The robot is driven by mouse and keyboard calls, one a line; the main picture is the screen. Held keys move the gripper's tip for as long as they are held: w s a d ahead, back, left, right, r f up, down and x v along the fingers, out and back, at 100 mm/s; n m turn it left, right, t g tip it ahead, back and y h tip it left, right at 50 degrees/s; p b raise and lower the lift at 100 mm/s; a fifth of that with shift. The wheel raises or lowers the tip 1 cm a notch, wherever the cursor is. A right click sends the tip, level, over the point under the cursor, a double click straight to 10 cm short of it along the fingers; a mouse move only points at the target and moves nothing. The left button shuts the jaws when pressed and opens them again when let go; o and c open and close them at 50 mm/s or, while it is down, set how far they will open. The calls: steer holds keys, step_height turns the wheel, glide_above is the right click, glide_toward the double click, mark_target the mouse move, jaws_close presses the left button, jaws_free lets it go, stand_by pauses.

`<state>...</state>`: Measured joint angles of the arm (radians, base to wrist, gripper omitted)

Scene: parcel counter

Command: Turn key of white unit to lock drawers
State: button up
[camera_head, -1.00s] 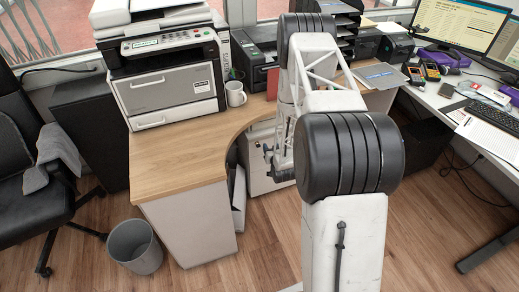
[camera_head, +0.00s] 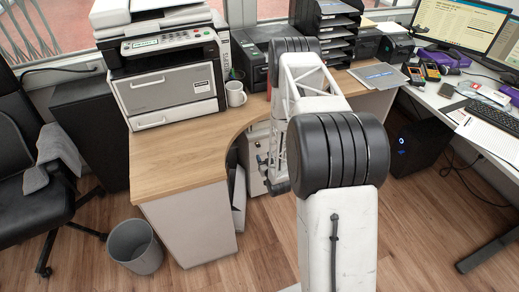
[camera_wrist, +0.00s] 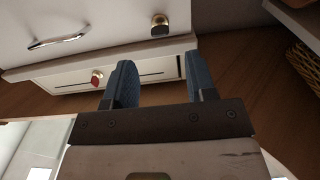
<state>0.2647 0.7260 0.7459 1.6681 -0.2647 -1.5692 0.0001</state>
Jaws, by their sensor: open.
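The white unit (camera_head: 257,150) stands under the curved desk in the head view, largely hidden by my arm. In the wrist view its white front (camera_wrist: 105,20) fills the upper left, with a silver handle (camera_wrist: 57,41). A brass lock with a dark key or knob (camera_wrist: 160,24) is on this front. A second brass fitting with a red head (camera_wrist: 97,77) is on the white panel below. I cannot tell the key's angle. My gripper (camera_wrist: 158,62) is open and empty, its blue-grey fingers apart, in front of the unit. The brass lock lies beyond the gap between the fingertips.
The wooden desk (camera_head: 180,160) overhangs the unit, with its side panel (camera_head: 190,222) to the left. A woven basket (camera_wrist: 304,65) is at the right in the wrist view. A grey bin (camera_head: 135,246) stands on the floor at left. A black computer tower (camera_head: 420,146) stands at right.

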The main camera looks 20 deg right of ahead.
mark_target(258, 146)
steer(key=w, duration=0.6)
steer(key=shift+w, duration=0.35)
steer(key=c, duration=0.9)
